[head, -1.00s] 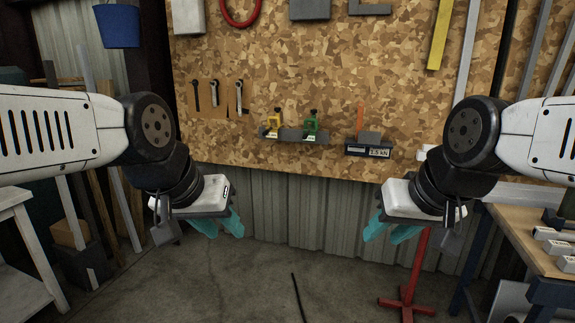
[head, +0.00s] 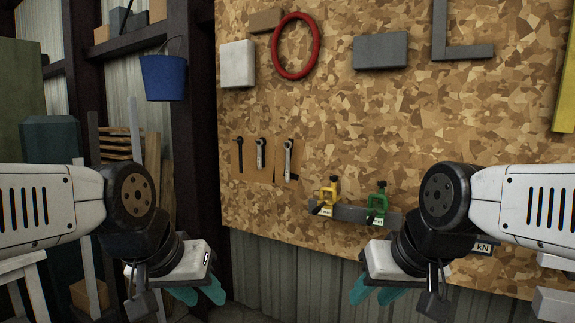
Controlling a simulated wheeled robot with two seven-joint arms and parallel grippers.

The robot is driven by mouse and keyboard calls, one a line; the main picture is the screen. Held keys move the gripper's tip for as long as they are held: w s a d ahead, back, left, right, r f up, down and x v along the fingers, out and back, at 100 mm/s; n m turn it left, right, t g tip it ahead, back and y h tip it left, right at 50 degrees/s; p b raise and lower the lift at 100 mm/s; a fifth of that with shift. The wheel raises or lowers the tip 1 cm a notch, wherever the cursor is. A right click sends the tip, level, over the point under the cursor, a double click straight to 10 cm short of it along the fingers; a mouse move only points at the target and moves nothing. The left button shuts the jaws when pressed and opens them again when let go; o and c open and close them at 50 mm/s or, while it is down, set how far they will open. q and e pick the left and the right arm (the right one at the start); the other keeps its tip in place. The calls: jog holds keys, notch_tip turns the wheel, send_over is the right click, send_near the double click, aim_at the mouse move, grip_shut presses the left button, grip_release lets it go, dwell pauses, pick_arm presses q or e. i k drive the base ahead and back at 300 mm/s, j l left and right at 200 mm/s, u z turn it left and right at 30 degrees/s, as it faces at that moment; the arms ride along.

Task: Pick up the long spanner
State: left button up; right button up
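Three spanners hang side by side on the chipboard wall panel, left of its middle.
A blue bucket (head: 163,78) hangs at the left. The space before the spanners looks clear.

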aim_at(288, 151)
jog(key=z, duration=0.25)
jog(key=i+j+z, duration=0.1)
jog(key=z, duration=0.3)
jog(key=i+j+z, duration=0.1)
jog(key=j+z, duration=0.15)
jog(key=z, duration=0.15)
jog(key=j+z, duration=0.2)
jog(key=z, duration=0.2)
jog(key=i+j+z, duration=0.1)
jog(key=j+z, duration=0.4)
jog(key=j, duration=0.3)
jog(key=j+z, duration=0.1)
jog(key=j, duration=0.35)
jog(key=j+z, duration=0.15)
jog(key=j, duration=0.3)
jog(key=k+j+z, duration=0.15)
jog(key=j, duration=0.3)
jog(key=j+z, duration=0.1)
jog(key=j, duration=0.3)
jog(key=k+j+z, duration=0.15)
jog(key=j, duration=0.3)
jog(key=k+j+z, duration=0.15)
jog(key=j, duration=0.25)
